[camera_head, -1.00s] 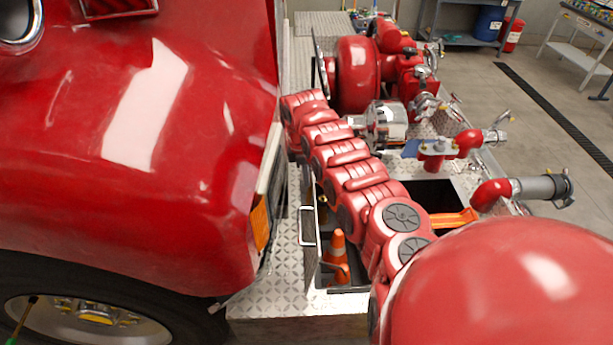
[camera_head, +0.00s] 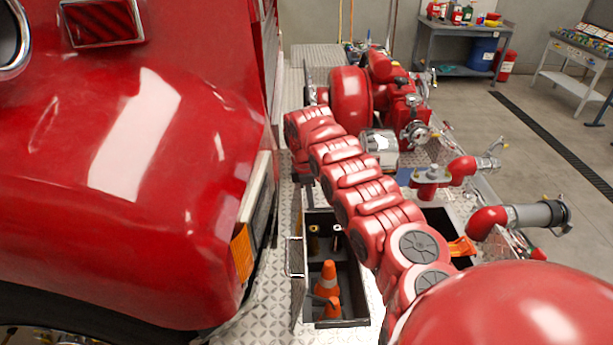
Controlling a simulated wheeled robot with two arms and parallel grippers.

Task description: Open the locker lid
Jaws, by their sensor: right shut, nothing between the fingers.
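The locker lid (camera_head: 297,288) is a thin panel with a silver handle (camera_head: 294,256). It stands up, about upright, along the left side of the open locker (camera_head: 352,322). My right gripper (camera_head: 302,193) points down beyond the lid's far end. It is small, dark, shut and empty, apart from the handle. My left gripper is out of view.
The truck's red fender (camera_head: 130,190) fills the left side. Red pump parts (camera_head: 351,97) stand behind my arm, with pipe outlets (camera_head: 535,214) at right. An orange object (camera_head: 461,247) shows in an opening right of my arm. Diamond plate (camera_head: 262,295) left of the lid is bare.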

